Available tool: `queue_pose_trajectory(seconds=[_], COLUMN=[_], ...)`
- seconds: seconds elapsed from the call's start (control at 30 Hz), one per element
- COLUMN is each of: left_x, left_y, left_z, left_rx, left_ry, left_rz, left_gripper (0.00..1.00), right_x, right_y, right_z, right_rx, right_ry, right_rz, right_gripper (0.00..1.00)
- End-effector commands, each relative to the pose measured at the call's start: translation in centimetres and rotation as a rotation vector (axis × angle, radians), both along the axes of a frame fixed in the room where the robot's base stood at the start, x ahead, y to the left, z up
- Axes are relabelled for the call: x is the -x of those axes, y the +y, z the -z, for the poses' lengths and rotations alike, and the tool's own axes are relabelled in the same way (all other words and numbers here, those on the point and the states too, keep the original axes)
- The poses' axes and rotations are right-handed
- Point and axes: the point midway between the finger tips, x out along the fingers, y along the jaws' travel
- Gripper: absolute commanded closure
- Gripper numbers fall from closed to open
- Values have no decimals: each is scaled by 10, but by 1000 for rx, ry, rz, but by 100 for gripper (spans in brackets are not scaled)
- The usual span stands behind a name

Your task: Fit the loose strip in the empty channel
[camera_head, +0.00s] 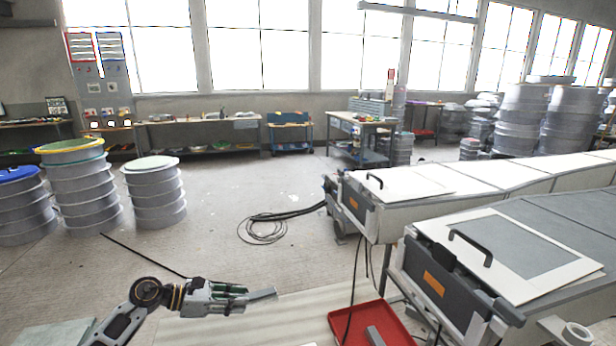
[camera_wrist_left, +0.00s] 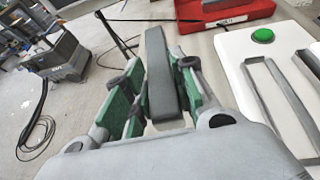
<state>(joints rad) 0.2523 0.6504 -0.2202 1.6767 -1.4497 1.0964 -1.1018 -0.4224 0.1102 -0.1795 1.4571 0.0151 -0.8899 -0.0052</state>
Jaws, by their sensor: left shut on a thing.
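My left gripper (camera_head: 243,293) is shut on a loose grey strip (camera_head: 263,295), which sticks out past the fingertips to the right, above the pale table. In the left wrist view the strip (camera_wrist_left: 157,62) lies lengthwise between the green-padded fingers of the gripper (camera_wrist_left: 162,90), its far end pointing away. A white board (camera_wrist_left: 246,75) with a green round button (camera_wrist_left: 262,36) lies to the right of the gripper there. Long grey bands run along the board; I cannot tell which is an empty channel. The strip is apart from the board. My right gripper is not in view.
A red tray (camera_head: 338,322) with a grey piece inside sits on the pale table (camera_head: 270,322), right of the gripper. Grey machines with white-topped beds (camera_head: 520,290) stand at the right. Stacked round moulds (camera_head: 155,195) and cables (camera_head: 265,230) are on the floor beyond.

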Motion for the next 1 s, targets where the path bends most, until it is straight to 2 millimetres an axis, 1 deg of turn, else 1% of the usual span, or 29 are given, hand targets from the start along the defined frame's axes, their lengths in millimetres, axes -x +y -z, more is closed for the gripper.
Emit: queue_pose_trajectory(seconds=[0.03, 0.17, 0.2, 0.3, 0.47, 0.6, 0.8, 0.87, 1.0], left_x=[1, 3, 4, 9, 22, 36, 63, 71, 88], left_y=[-3, -9, -11, -14, -16, -15, -8, -4, 4], left_z=[-14, -49, -60, -85, -119, -143, -166, -169, -166], left_rx=[1, 1, 1, 1, 2, 1, 1, 0, 2], left_ry=[-7, -8, -9, -7, -6, -6, -3, -2, 2], left_rz=[-4, -21, -26, -43, -71, -98, -141, -156, -188], left_gripper=[99, 99, 99, 99, 99, 99, 99, 99, 99], right_x=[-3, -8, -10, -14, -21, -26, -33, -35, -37], right_y=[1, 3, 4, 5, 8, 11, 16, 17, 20], right_z=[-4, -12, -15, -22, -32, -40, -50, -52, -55], right_rx=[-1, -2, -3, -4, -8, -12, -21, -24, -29], right_ry=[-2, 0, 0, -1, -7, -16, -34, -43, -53], right_rz=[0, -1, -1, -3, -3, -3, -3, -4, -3], right_gripper=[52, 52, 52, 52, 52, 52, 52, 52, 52])
